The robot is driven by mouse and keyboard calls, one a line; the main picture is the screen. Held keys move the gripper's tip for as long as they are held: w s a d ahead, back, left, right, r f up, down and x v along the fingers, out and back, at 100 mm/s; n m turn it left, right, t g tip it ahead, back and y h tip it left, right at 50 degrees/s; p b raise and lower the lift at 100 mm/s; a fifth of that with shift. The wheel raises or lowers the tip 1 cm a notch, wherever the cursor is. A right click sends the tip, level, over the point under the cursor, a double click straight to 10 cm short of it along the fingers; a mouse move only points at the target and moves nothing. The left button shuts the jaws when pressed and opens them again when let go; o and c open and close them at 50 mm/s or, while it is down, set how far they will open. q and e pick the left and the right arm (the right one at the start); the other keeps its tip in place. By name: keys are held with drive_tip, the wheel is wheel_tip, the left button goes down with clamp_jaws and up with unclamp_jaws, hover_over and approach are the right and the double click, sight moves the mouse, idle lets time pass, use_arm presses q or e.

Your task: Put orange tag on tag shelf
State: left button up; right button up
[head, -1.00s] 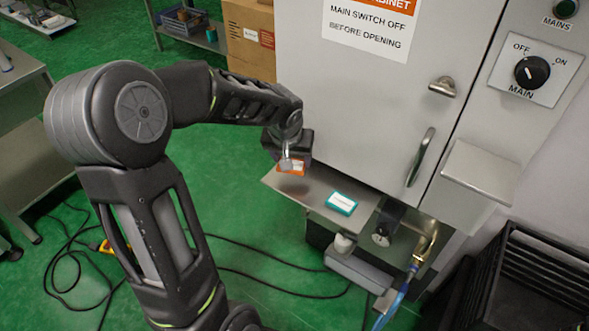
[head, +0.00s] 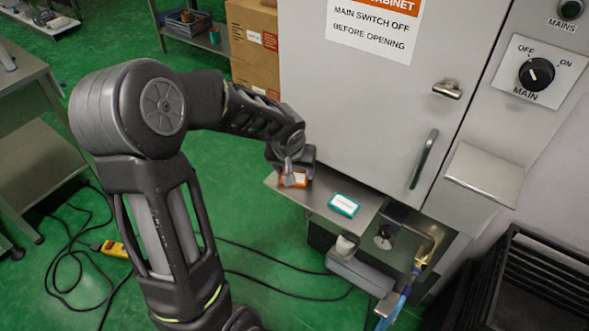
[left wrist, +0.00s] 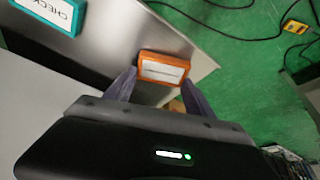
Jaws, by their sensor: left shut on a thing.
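The orange tag (head: 292,179) has a white label and is at the left end of the metal shelf (head: 362,217) below the cabinet door. In the left wrist view the tag (left wrist: 163,69) sits between the fingertips of my left gripper (left wrist: 160,80), close to the shelf's edge. My left gripper (head: 291,171) is shut on the tag. I cannot tell whether the tag touches the shelf surface. A teal tag (head: 343,205) with a white label lies on the shelf to the right; it also shows in the left wrist view (left wrist: 55,12). My right gripper is not in view.
The grey cabinet (head: 365,110) stands behind the shelf, with handles and a main switch (head: 536,74). A small empty ledge (head: 482,174) juts out at right. A gauge and blue hose (head: 392,308) are below. Black crates (head: 535,280) stand at lower right. Cables lie on the green floor.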

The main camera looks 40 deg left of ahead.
use_arm(q)
drive_tip(key=o, duration=1.3)
drive_tip(key=shift+r, duration=0.35)
drive_tip(key=v, duration=1.1)
drive_tip(key=shift+s+d+r, duration=0.1)
drive_tip(key=shift+s+r, duration=0.1)
drive_tip(key=shift+s, duration=0.05)
